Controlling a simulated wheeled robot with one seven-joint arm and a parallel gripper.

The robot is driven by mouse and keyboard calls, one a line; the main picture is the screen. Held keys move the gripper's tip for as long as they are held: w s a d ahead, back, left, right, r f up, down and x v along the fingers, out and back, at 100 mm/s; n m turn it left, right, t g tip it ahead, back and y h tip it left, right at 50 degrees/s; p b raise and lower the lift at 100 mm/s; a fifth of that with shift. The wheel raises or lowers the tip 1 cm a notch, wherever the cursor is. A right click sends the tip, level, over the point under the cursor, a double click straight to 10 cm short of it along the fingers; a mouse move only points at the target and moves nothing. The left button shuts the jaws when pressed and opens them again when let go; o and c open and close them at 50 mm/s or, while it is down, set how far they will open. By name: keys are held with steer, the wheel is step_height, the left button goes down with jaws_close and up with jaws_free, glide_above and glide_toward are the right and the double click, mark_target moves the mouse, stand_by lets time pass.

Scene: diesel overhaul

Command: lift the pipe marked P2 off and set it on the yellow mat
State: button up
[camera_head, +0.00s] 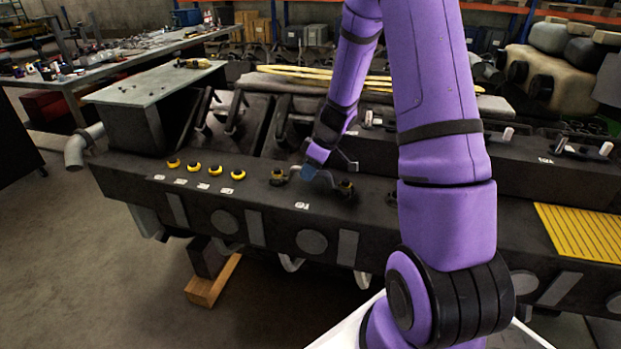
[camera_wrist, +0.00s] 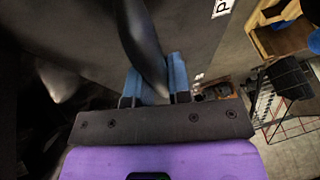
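A dark, arched pipe (camera_head: 325,178) spans two brass-coloured fittings on the engine block's near top face. A small white label (camera_head: 302,205) lies in front of it; its number is too small to read surely. In the wrist view the label (camera_wrist: 222,8) shows only a "P", cut off by the frame edge. My gripper (camera_head: 310,172) is down at the pipe. In the wrist view its blue fingertips (camera_wrist: 157,78) stand on both sides of the dark pipe (camera_wrist: 145,45) and appear closed on it. The ribbed yellow mat (camera_head: 585,232) lies at the right on the block, with nothing on it.
Several yellow-ringed caps (camera_head: 194,167) with labels stand left of the pipe. A grey-topped box (camera_head: 150,95) is at the block's left end. Other fittings (camera_head: 508,134) stand on the raised rear section. My arm hides part of the block between pipe and mat.

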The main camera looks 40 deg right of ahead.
jaws_close()
step_height(320, 180, up, 4)
steer(key=shift+f, duration=0.1)
steer(key=s+d+r, duration=0.1)
steer(key=s+r, duration=0.2)
steer(key=s, duration=1.3)
steer(key=shift+r, duration=0.15)
steer(key=shift+d+r, duration=0.1)
steer(key=shift+r, duration=0.05)
steer(key=shift+r, duration=1.3)
